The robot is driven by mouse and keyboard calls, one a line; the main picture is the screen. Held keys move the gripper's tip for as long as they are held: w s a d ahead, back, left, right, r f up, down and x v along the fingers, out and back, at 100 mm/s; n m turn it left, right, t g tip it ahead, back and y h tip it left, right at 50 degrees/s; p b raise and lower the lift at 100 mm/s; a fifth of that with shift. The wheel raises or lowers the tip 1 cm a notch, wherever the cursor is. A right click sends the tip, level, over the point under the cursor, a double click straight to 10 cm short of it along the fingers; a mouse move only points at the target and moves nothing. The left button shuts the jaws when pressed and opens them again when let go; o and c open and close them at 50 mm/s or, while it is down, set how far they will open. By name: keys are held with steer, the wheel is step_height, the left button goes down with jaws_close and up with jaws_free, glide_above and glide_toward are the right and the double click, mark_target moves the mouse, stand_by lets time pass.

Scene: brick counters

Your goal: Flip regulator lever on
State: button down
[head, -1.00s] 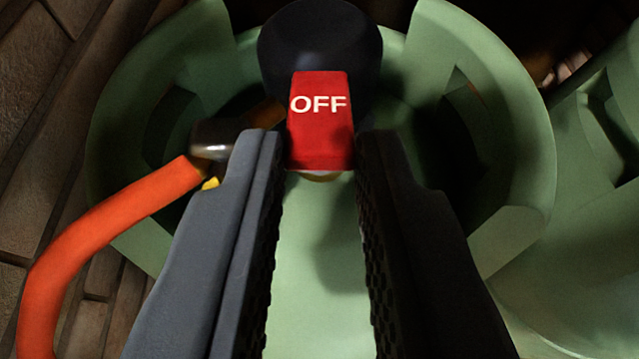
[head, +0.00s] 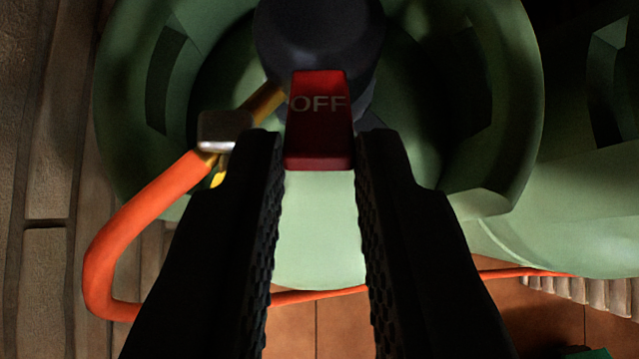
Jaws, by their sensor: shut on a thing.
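The red regulator lever (head: 319,140), marked OFF, sits in the middle of the head view. It projects from the dark round regulator body (head: 315,38) on top of a green gas cylinder (head: 320,235). My gripper (head: 319,150) is shut on the lever, with one dark finger on each side of it near the fingertips. The OFF label faces me and is in shadow. The cylinder's green collar curves around the regulator on both sides.
An orange hose (head: 130,235) runs from a metal fitting (head: 225,128) left of the lever, then bends along the tiled floor (head: 335,325). A brick wall (head: 45,180) stands at left. Another green cylinder (head: 575,215) is close at right.

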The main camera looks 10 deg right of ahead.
stand_by(0.3)
steer(key=c, duration=1.3)
jaws_free()
steer(key=shift+w, duration=0.1)
steer(key=shift+r, duration=0.1)
steer(key=v, duration=1.3)
steer(key=shift+s+r, duration=0.15)
steer(key=shift+s, duration=0.15)
